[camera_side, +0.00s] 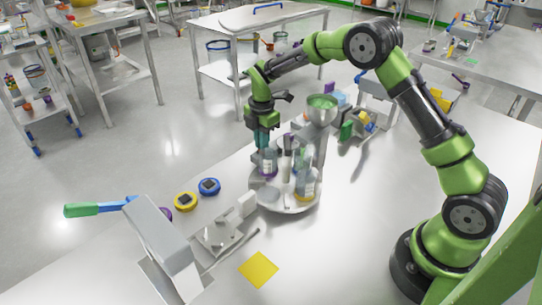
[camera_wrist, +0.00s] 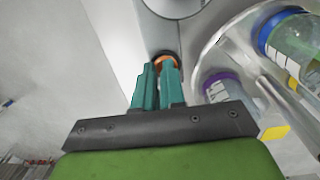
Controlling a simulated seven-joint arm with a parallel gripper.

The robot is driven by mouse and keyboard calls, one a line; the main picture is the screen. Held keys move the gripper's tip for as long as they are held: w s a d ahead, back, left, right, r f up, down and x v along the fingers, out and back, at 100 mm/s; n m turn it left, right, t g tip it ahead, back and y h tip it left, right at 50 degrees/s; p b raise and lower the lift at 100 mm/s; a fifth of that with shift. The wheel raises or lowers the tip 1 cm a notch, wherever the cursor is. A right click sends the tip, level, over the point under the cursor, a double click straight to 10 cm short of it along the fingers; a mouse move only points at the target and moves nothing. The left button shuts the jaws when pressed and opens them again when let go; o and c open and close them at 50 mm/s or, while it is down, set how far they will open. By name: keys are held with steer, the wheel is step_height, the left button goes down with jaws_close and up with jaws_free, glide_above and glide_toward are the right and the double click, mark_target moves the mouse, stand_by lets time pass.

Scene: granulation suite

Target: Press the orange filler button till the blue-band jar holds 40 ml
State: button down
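My gripper (camera_wrist: 160,72) has its teal fingers together with nothing seen between them. In the wrist view their tips are at the orange filler button (camera_wrist: 166,61), partly covering it; I cannot tell whether they touch or press it. In the side view my gripper (camera_side: 262,148) points down beside the filler, and the button is hidden. The blue-band jar (camera_wrist: 292,42) is on the round tray at the upper right of the wrist view, partly cut off. Its fill level is not readable. The filler's bowl (camera_side: 322,106) holds something green.
A purple-band jar (camera_wrist: 222,90) is on the round tray (camera_side: 292,208), close to my fingers. A blue button (camera_side: 209,187) and a yellow one (camera_side: 186,200) sit left of the tray. A yellow square (camera_side: 259,269) lies in front, with bare table around it.

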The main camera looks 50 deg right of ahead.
steer(key=shift+s+f, duration=0.4)
steer(key=shift+f, duration=0.35)
step_height(320, 180, up, 16)
steer(key=shift+w+f, duration=0.25)
steer(key=shift+w, duration=0.1)
steer(key=s+a+r+m, duration=0.1)
steer(key=s+m, duration=0.3)
steer(key=m, duration=0.1)
steer(key=s+r+m+t, duration=0.1)
steer(key=s+m, duration=0.2)
steer(key=m, duration=0.2)
steer(key=s+a+r+m+t+y, duration=0.1)
steer(key=s+m, duration=0.3)
steer(key=shift+s+a+r+m, duration=0.25)
steer(key=shift+s+a+m, duration=0.05)
steer(key=shift+s+m, duration=0.1)
steer(key=s+a+r+m+t, duration=0.1)
steer(key=s+m+t, duration=0.1)
steer(key=s, duration=0.6)
steer(key=s+a+r+m+t+y, duration=0.1)
steer(key=s+r+m+t, duration=0.1)
steer(key=s+m, duration=0.3)
steer(key=s+t, duration=0.1)
steer(key=s, duration=0.2)
steer(key=shift+s+a, duration=0.15)
steer(key=shift+s, duration=0.1)
